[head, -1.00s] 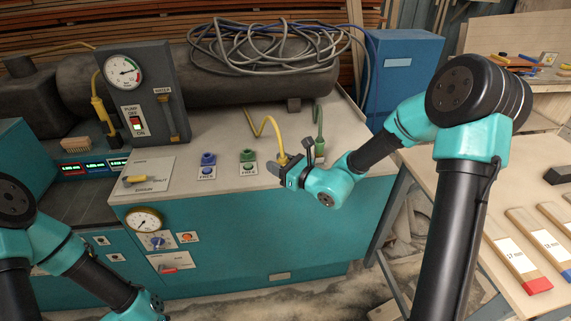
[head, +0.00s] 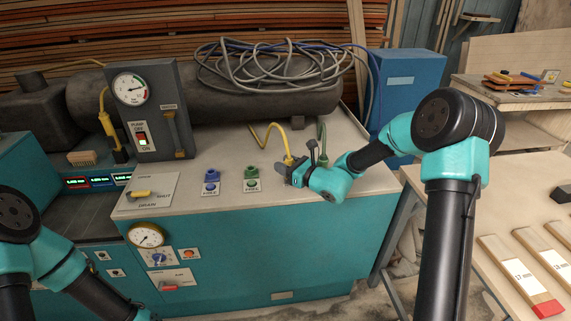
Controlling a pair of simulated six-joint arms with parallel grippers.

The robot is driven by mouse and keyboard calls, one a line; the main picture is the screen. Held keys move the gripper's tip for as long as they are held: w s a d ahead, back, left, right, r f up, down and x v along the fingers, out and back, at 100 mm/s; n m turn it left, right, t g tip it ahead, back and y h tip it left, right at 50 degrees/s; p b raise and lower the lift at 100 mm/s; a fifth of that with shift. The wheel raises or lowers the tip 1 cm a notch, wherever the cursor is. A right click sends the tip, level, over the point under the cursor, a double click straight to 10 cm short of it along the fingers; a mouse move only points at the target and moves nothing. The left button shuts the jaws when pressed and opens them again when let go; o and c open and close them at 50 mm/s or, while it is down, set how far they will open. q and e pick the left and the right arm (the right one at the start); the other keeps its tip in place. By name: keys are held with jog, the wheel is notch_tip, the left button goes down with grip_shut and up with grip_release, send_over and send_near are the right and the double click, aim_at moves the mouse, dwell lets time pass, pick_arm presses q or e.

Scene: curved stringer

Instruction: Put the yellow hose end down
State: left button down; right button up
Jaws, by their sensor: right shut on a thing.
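The yellow hose (head: 268,135) rises in a bend from the bench top, and its yellow end (head: 289,160) comes down at my right gripper (head: 291,173). My right gripper is shut on this end, low over the right part of the bench top; the jaws hide its lowest part, so I cannot tell whether it touches the surface. My left arm comes in at the lower left, with its gripper outside the picture.
A green hose (head: 322,142) stands close behind my right gripper. Blue (head: 211,176) and green (head: 251,173) sockets with labels sit to the left. A gauge panel (head: 145,105) and grey cable coil (head: 265,65) are behind. Bare bench top (head: 225,148) lies between.

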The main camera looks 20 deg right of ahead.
jog(key=w, duration=0.2)
jog(key=w+d, duration=0.1)
jog(key=w, duration=0.1)
jog(key=w+d, duration=0.1)
jog(key=w, duration=0.1)
jog(key=shift+w+d+f, duration=0.15)
jog(key=shift+f, duration=0.15)
jog(key=shift+f, duration=0.1)
jog(key=shift+f, duration=1.65)
jog(key=shift+f, duration=0.1)
jog(key=o, duration=1)
